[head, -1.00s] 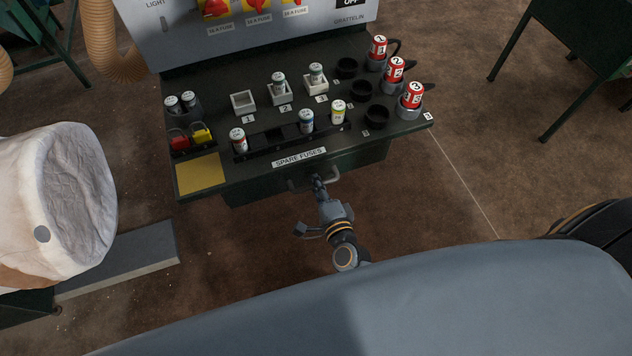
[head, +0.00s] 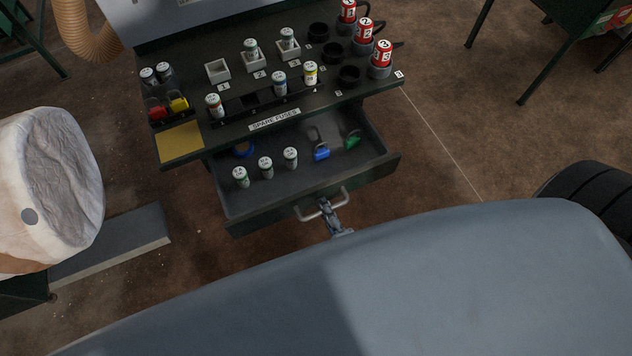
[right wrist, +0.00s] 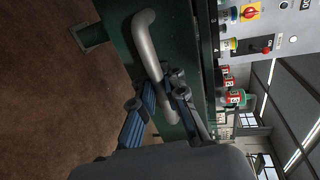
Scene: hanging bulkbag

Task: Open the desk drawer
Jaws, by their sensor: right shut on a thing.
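The dark green desk drawer (head: 317,181) is pulled out from under the desk top (head: 225,138). Inside it stand several white fuses (head: 266,167), and a blue padlock (head: 320,151) and a green padlock (head: 352,140) lie to their right. The grey bar handle (head: 309,216) is on the drawer front and also shows large in the right wrist view (right wrist: 150,55). My right gripper (head: 326,205) is shut on the handle; its fingers (right wrist: 156,97) are around the bar in the right wrist view. My left gripper is not in view.
Fuses, holders and red numbered cylinders (head: 364,30) stand on the desk top. A white bulk bag (head: 45,190) is at the left above a grey slab (head: 112,243). A black tyre-like round object (head: 595,200) is at the right. Brown floor is clear right of the drawer.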

